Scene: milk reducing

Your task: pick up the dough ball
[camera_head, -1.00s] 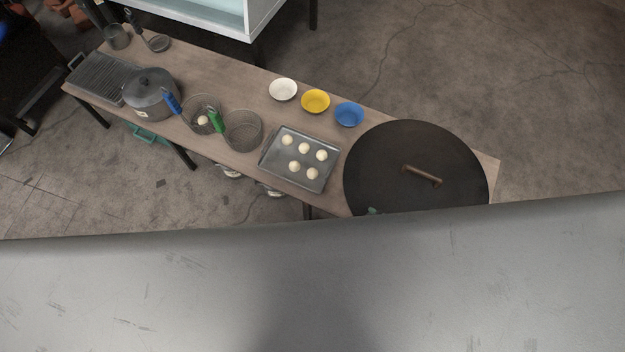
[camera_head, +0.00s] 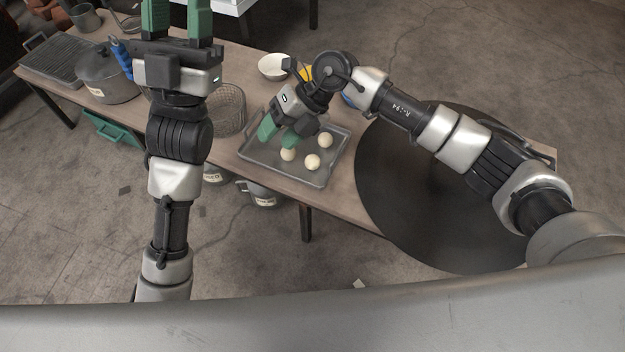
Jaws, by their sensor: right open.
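Three pale dough balls (camera_head: 312,161) show on the metal tray (camera_head: 268,165): one at the right (camera_head: 325,139), one at the front middle, and one at the left (camera_head: 288,154). Other balls on the tray are hidden behind my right gripper. My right gripper (camera_head: 278,139) is open, with green fingers pointing down over the tray's left part, close to the left ball. I cannot tell whether it touches a ball. My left gripper (camera_head: 177,18) is open, fingers apart and pointing up the picture, away from the tray.
A large dark round lid (camera_head: 400,215) lies right of the tray, under my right arm. A wire basket (camera_head: 229,108), a lidded pot (camera_head: 104,76) and a grill (camera_head: 65,62) stand to the left. A white bowl (camera_head: 273,66) is behind the tray; yellow and blue bowls are partly hidden.

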